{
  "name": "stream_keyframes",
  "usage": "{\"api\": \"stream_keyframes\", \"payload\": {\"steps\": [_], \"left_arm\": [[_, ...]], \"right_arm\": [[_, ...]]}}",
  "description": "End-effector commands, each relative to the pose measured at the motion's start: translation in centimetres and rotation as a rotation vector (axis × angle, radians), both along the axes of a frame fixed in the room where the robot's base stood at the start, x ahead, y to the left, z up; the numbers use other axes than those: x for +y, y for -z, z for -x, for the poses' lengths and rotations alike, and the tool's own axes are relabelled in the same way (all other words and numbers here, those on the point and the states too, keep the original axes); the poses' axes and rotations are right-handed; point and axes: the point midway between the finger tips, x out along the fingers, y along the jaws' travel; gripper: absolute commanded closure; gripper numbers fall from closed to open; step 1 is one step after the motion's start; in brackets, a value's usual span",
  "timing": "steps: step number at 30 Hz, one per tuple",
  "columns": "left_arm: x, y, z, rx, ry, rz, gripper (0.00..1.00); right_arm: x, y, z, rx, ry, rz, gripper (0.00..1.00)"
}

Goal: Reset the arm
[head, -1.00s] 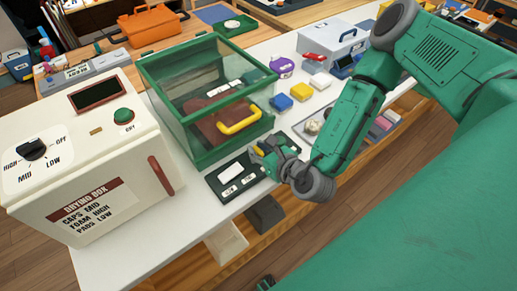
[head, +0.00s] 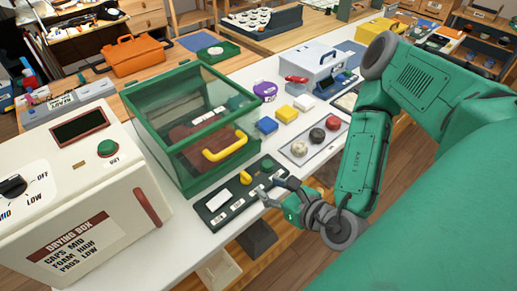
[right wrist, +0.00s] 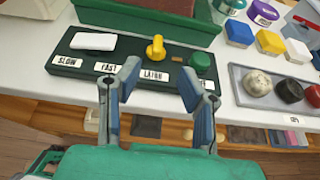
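My right arm comes in from the right in the head view. Its gripper (head: 270,190) hangs near the front table edge, beside the dark control panel (head: 222,217). In the right wrist view the gripper (right wrist: 160,88) has its two fingers spread apart with nothing between them. The panel (right wrist: 120,70) there carries a white switch (right wrist: 93,41), a yellow knob (right wrist: 156,47) and a green button (right wrist: 203,64), with labels such as SLOW and FAST. My left gripper is not in view.
A green-framed clear box (head: 190,120) with a yellow handle stands behind the panel. A cream drying box (head: 75,185) is at the left. A grey tray (head: 322,150) with three balls lies right of the panel. Blocks and a white case (head: 320,62) stand farther back.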

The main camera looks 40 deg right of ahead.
Motion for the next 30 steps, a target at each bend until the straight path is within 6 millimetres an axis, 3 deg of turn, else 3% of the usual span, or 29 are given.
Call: {"api": "stream_keyframes", "payload": {"steps": [6,23,26,29,30], "left_arm": [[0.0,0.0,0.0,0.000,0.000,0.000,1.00],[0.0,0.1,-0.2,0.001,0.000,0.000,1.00],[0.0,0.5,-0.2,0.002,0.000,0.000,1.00],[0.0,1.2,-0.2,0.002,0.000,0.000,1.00],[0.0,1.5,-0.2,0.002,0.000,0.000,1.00]], "right_arm": [[-0.1,-0.5,1.1,0.000,0.000,0.000,0.66],[0.4,-0.5,1.0,-0.002,-0.017,-0.011,0.66],[3.1,-0.4,1.2,-0.012,-0.121,-0.078,0.66],[8.3,-0.7,2.4,-0.019,-0.346,-0.202,0.66],[10.9,-0.9,3.6,-0.017,-0.471,-0.258,0.66]]}}
